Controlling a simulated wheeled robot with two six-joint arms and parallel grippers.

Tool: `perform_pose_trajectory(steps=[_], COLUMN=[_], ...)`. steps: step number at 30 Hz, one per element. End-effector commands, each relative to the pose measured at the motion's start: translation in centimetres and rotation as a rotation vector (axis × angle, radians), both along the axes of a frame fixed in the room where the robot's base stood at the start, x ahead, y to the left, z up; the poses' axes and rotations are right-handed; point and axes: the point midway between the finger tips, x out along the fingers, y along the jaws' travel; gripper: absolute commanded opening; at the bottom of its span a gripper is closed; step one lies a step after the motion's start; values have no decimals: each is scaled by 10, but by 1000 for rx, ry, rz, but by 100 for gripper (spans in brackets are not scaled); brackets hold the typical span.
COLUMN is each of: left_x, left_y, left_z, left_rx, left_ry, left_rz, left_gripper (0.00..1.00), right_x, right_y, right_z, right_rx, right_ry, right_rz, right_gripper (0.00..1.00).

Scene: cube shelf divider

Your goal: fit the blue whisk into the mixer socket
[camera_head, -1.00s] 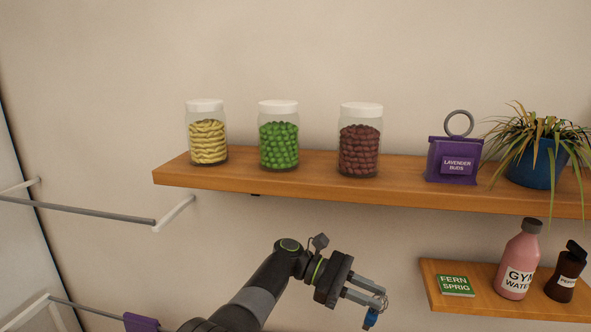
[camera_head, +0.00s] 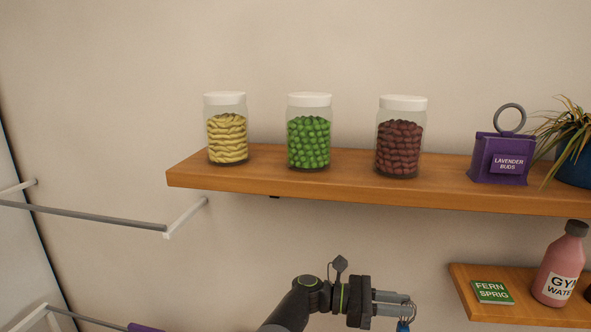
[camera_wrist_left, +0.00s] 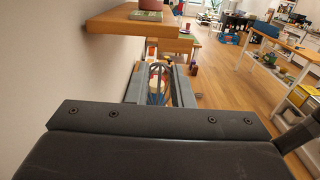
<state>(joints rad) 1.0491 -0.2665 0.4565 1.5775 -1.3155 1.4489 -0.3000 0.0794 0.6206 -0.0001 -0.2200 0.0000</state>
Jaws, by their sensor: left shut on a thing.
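My left gripper (camera_head: 408,304) is at the bottom of the head view, below the long shelf and left of the small one. It is shut on the blue whisk (camera_head: 403,326), whose blue part hangs under the fingertips at the picture's lower edge. Thin wire loops show at the fingertips. In the left wrist view the whisk's wires (camera_wrist_left: 156,82) show between the two fingers; the rest is partly hidden. I cannot see the mixer socket in either view. My right gripper is not in view.
A long wooden shelf (camera_head: 330,191) holds jars, a purple lavender box (camera_head: 497,165) and a plant (camera_head: 575,150). A lower shelf (camera_head: 510,314) holds a green card (camera_head: 491,292) and a pink bottle (camera_head: 559,265). Metal rails (camera_head: 95,216) are at the left.

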Motion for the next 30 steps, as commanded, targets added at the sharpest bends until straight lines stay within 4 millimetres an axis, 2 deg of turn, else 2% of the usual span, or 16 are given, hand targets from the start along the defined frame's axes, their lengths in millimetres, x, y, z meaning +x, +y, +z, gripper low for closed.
perform_pose_trajectory(steps=[8, 21, 30], left_x=[0, -1, -1], left_y=[0, 1, 2], left_z=[-7, -47, -51], left_rx=[0, 1, 1], left_ry=[0, 1, 1], left_rz=[-1, -1, -1], left_gripper=[0, 0, 0], right_x=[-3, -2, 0], right_y=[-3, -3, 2], right_z=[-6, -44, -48], right_rx=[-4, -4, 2], right_ry=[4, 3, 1], right_rz=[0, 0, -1], right_gripper=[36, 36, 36])
